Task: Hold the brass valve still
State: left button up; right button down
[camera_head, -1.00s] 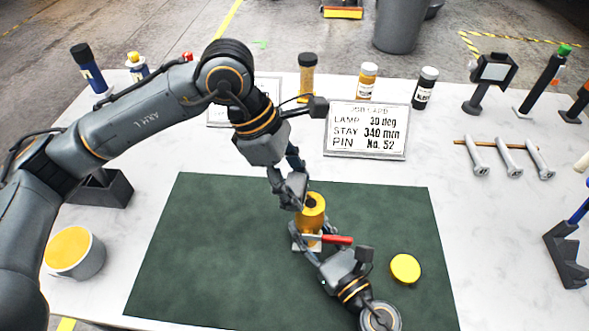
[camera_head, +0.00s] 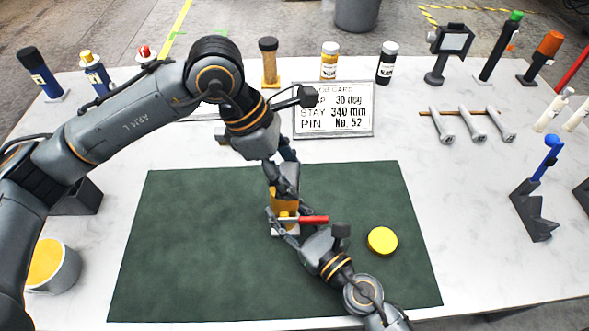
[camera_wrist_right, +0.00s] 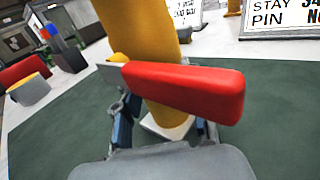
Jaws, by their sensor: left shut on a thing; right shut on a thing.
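The brass valve (camera_head: 284,201) stands upright on a small pale base on the green mat (camera_head: 190,250). Its red lever (camera_head: 313,219) points right; the lever crosses the front of the valve in the right wrist view (camera_wrist_right: 185,88). My left gripper (camera_head: 283,191) comes down from above and is shut on the valve's upper part, hiding its top. My right gripper (camera_head: 284,228) comes from the lower right and is shut around the valve's lower part. Its fingers lie on both sides of the body in the right wrist view (camera_wrist_right: 165,128), partly hidden by the lever.
A yellow round disc (camera_head: 382,240) lies on the mat, right of the valve. A job card (camera_head: 334,109) stands behind the mat. Bottles line the back edge, and a rack of grey pins (camera_head: 472,125) lies at right. The mat's left half is clear.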

jog(key=shift+r, duration=0.1)
pick_arm(q)
jog(key=v, duration=0.9)
jog(key=shift+s+a, duration=0.2)
jog(key=shift+f, duration=0.15)
dwell(0.4)
pick_arm(e)
jog(key=c, duration=0.7)
grip_release()
jog(key=shift+s+d, duration=0.25)
jog(key=shift+s, duration=0.2)
jog(key=v, duration=1.1)
